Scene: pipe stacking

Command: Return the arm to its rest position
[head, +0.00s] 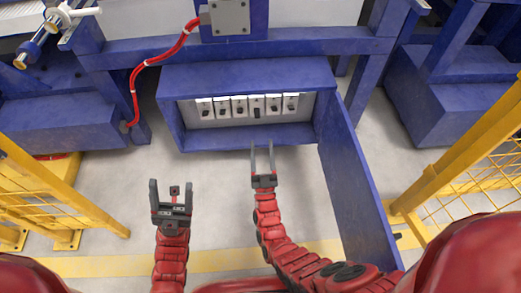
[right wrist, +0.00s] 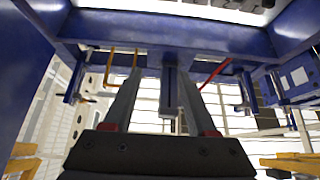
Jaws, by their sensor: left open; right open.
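My right gripper (head: 262,148) is at the centre of the head view, in front of the lower edge of the open blue box (head: 245,72). Its two grey fingers stand apart with nothing between them. In the right wrist view my right gripper (right wrist: 160,78) shows both fingers spread, with blue framework behind the gap. My red right arm reaches up from the lower right. My left gripper (head: 170,190) is lower left of the right one, open and empty, over bare floor. I cannot tell whether the right fingertips touch the box edge.
The box holds a row of several switches (head: 256,106); one near the middle looks darker. Its blue door (head: 355,175) stands open to the right of my right arm. Yellow fences (head: 75,195) stand left and right (head: 465,150). Grey floor between is clear.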

